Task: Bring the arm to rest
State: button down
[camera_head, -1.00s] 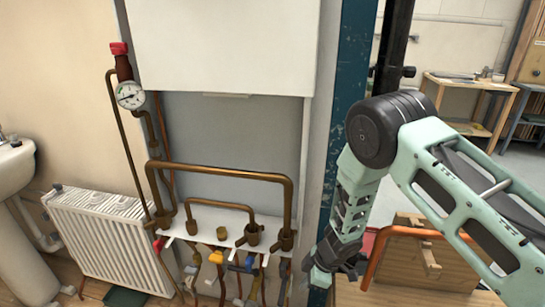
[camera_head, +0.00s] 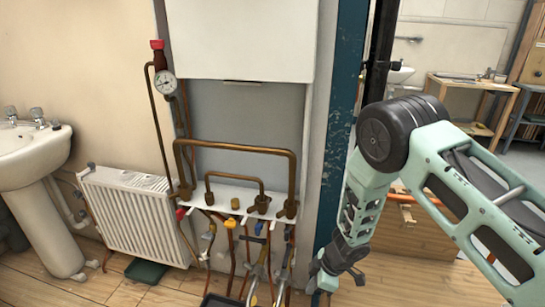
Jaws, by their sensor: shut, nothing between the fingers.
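My arm enters from the right edge in the head view, with its dark elbow joint in front of the blue post and its forearm hanging down. My gripper (camera_head: 322,284) is at the lower end, pointing down, shut and empty. It is small in the picture and partly hidden by its own wrist. It hangs to the right of the valves under the pipe rack and appears apart from them.
Copper pipes (camera_head: 235,146) rise from a white shelf below a white boiler casing (camera_head: 240,40). A pressure gauge (camera_head: 165,82), radiator (camera_head: 130,215) and sink (camera_head: 30,150) are at left. A blue post (camera_head: 340,110) stands behind my arm. Wooden floor shows at lower left.

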notch_tip(320, 180, up, 21)
jog(key=s+a+m+t+h, duration=0.2)
jog(key=m+t, duration=0.1)
jog(key=m, duration=0.2)
jog(key=s+d+r+m+g+h, duration=0.1)
jog(key=s+d+r, duration=0.1)
jog(key=s+r, duration=0.5)
jog(key=s+d+r+m+g, duration=0.1)
jog(key=s+r, duration=0.1)
jog(key=s, duration=0.8)
jog(key=s+d+r+m+g+h, duration=0.1)
jog(key=s+d+r+m+g, duration=0.1)
jog(key=s+r, duration=0.5)
notch_tip(320, 180, up, 10)
jog(key=s+p, duration=0.1)
jog(key=p, duration=1.1)
jog(key=shift+s+f, duration=0.15)
jog(key=shift+s, duration=0.25)
jog(key=shift+a, duration=0.1)
